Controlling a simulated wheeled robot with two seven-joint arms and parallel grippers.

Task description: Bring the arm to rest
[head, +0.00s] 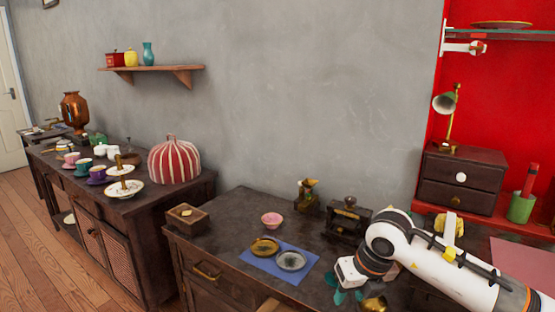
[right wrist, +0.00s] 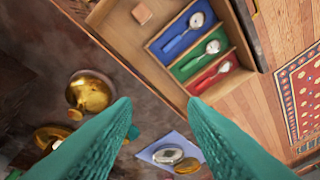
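My right arm comes into the head view from the right, its white links bent over the dark cabinet. My right gripper (head: 346,294) shows teal fingers low in that view, partly hidden by the wrist. In the right wrist view the two teal fingers of the gripper (right wrist: 160,108) stand wide apart with nothing between them. It hangs above the cabinet top near an open drawer. My left gripper is not in view.
The open drawer (right wrist: 222,45) holds spoons in blue, green and red compartments. A brass pot (right wrist: 90,92) is left of the fingers. A blue mat (head: 262,265) bears two small dishes. A pink bowl (head: 271,219), wooden box (head: 187,218) and coffee grinder (head: 347,220) stand nearby.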

